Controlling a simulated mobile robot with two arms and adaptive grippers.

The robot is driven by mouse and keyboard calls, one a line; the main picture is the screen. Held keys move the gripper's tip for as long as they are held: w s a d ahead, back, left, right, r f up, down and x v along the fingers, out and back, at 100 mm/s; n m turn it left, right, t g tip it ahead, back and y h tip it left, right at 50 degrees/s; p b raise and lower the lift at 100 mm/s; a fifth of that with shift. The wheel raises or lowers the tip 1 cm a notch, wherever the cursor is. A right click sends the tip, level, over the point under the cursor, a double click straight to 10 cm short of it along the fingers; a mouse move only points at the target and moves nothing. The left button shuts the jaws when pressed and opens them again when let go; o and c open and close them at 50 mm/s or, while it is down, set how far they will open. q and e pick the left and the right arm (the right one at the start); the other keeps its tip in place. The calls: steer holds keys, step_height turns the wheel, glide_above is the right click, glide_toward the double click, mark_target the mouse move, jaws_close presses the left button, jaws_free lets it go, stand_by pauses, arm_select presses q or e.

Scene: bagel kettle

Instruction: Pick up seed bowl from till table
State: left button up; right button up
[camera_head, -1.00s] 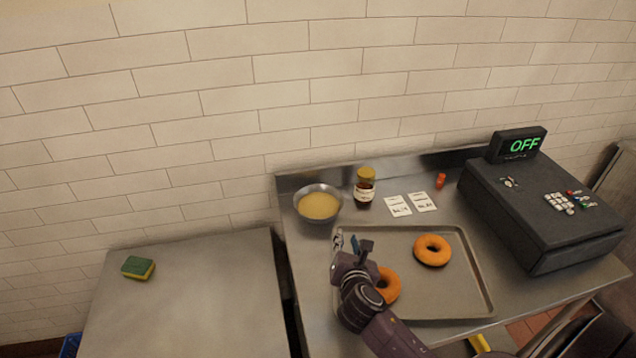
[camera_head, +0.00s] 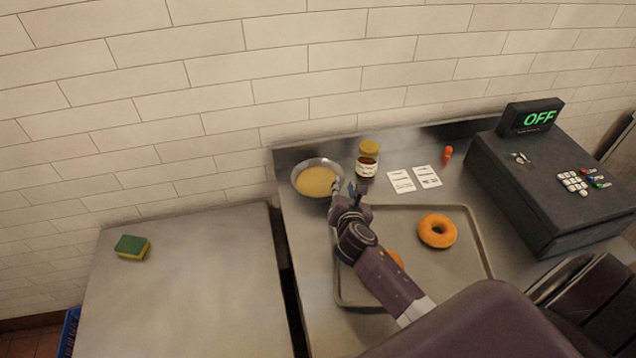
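The seed bowl (camera_head: 316,181) is a round metal bowl filled with something pale yellow. It stands upright at the back left of the steel till table (camera_head: 312,290). My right gripper (camera_head: 345,188) is at the bowl's right rim, its fingers apart. One finger overlaps the rim in the picture; I cannot tell whether it touches. My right forearm reaches in from the lower right over the tray. My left gripper is not in view.
A tray (camera_head: 478,250) holds bagels (camera_head: 437,231), one mostly hidden by my arm. The till (camera_head: 550,185) is at right. A sponge (camera_head: 132,247) lies on the left table (camera_head: 190,290).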

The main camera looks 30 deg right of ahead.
steer(key=shift+w+d+f, duration=0.25)
steer(key=shift+w, duration=0.3)
steer(key=shift+w+d+f, duration=0.3)
steer(key=shift+w, duration=0.25)
steer(key=shift+c, duration=0.3)
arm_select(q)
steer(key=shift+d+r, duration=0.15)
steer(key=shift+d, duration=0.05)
arm_select(e)
jaws_close()
steer(key=shift+f, duration=0.1)
steer(key=shift+w, duration=0.1)
